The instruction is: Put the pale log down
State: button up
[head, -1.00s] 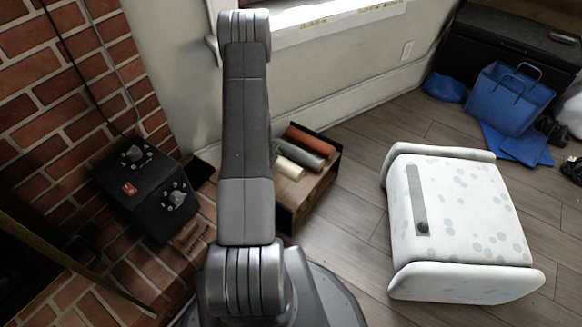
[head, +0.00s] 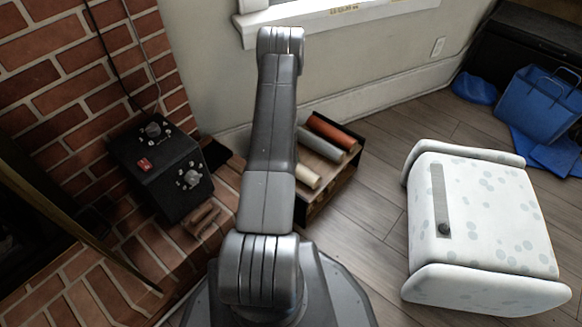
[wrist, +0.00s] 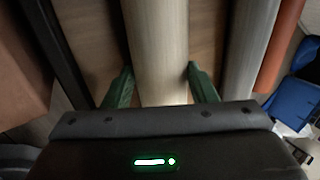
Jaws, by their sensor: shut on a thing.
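The pale log (wrist: 158,40) runs lengthwise between the two green fingers of my gripper (wrist: 160,82) in the wrist view. My gripper is shut on it. In the head view, part of the pale log (head: 307,177) shows in the open wooden crate (head: 346,182), beside a grey log (head: 322,145) and a red-orange log (head: 334,131). My arm hides the rest of the log and my gripper there. I cannot tell whether the log touches the crate floor.
The grey log (wrist: 246,50) lies close to the right finger. A black control box (head: 160,168) stands on the brick hearth at left. A white spotted stool-like piece (head: 485,225) stands right of the crate. Blue bags (head: 537,105) lie at far right. Wooden floor between is clear.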

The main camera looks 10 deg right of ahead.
jog(key=o, duration=1.3)
jog(key=shift+r, duration=0.15)
jog(key=p+v, duration=0.3)
jog(key=v, duration=0.9)
jog(key=shift+p, duration=0.3)
